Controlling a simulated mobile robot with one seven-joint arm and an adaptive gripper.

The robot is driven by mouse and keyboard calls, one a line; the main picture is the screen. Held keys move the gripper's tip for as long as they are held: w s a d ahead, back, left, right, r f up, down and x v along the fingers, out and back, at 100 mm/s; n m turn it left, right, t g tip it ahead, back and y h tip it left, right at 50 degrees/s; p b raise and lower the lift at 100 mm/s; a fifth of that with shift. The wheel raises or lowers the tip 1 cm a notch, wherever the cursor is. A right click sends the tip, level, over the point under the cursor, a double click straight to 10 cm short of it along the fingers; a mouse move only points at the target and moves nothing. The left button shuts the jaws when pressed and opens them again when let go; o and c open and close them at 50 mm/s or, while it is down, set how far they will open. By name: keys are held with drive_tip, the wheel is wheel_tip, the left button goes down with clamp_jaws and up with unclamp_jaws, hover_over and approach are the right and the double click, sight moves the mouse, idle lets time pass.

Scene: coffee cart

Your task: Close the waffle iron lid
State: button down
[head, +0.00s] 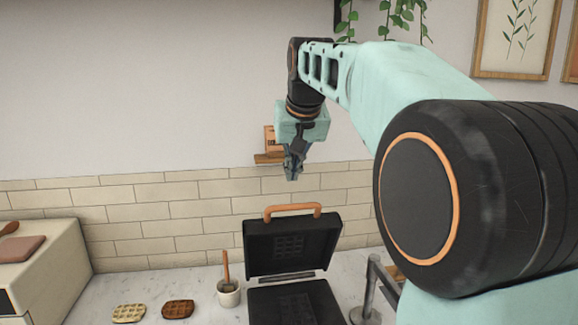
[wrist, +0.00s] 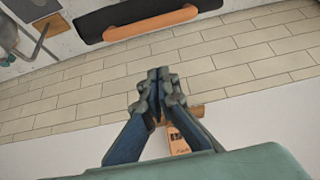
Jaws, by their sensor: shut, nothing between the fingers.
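The black waffle iron stands on the counter in the head view, with its lid (head: 290,243) raised and its lower plate (head: 293,303) showing below. An orange handle (head: 292,211) runs along the lid's top edge. In the wrist view the handle (wrist: 150,23) and the lid's dark edge (wrist: 85,22) show at the top. My gripper (head: 292,176) hangs above the handle in the head view, apart from it. Its fingers (wrist: 158,75) are together and empty in the wrist view, pointing toward the tiled wall.
Two waffles, one pale (head: 128,313) and one brown (head: 178,309), lie left of the iron. A small pot (head: 228,294) with a wooden-handled tool stands close to its left side. A metal stand (head: 370,290) is at its right. A wooden shelf (head: 268,158) is on the wall behind my gripper.

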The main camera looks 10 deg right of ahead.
sight(293, 222)
wheel_tip(293, 222, down, 5)
drive_tip(key=shift+f, duration=0.2)
drive_tip(key=shift+s+f, duration=0.25)
drive_tip(key=shift+s, duration=0.1)
idle(0.4)
